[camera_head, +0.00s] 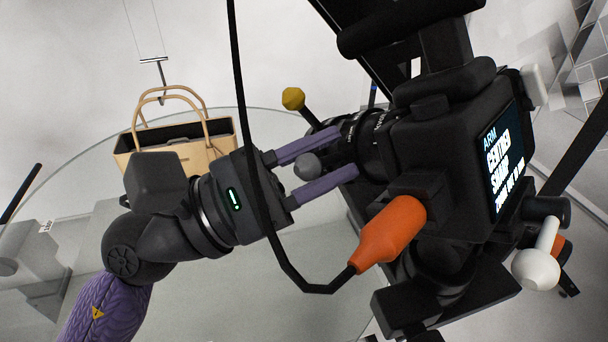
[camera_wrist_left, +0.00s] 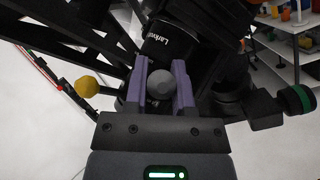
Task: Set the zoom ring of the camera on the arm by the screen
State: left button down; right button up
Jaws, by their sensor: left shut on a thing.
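The black camera (camera_head: 425,150) fills the right of the head view, tilted, with its screen (camera_head: 503,150) lit with white text on the right side. Its lens with ring markings (camera_head: 378,128) points left; lens lettering also shows in the wrist view (camera_wrist_left: 165,42). A grey ball knob (camera_head: 307,166) sticks out from the lens area. My left gripper (camera_head: 346,153), with purple fingers, reaches in from the left. Its fingers lie on either side of the grey knob, which the wrist view also shows between them (camera_wrist_left: 160,86). The gripper is shut on this knob. My right gripper is out of view.
A yellow knob (camera_head: 293,98) on a black stem stands beside the lens. A black cable runs in front of my left gripper to an orange plug (camera_head: 392,235). A white knob (camera_head: 537,268) sits at lower right. A tan handbag (camera_head: 180,150) hangs behind.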

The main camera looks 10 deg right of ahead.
pick_arm(q)
jog(key=shift+f, duration=0.1)
dwell(0.4)
jog(key=c, duration=0.7)
grip_release()
jog(key=shift+c, duration=0.2)
jog(key=b+v, duration=0.6)
jog(key=v, duration=0.3)
jog(key=shift+a+f, duration=0.2)
jog(key=shift+a, duration=0.2)
jog(key=shift+s, duration=0.2)
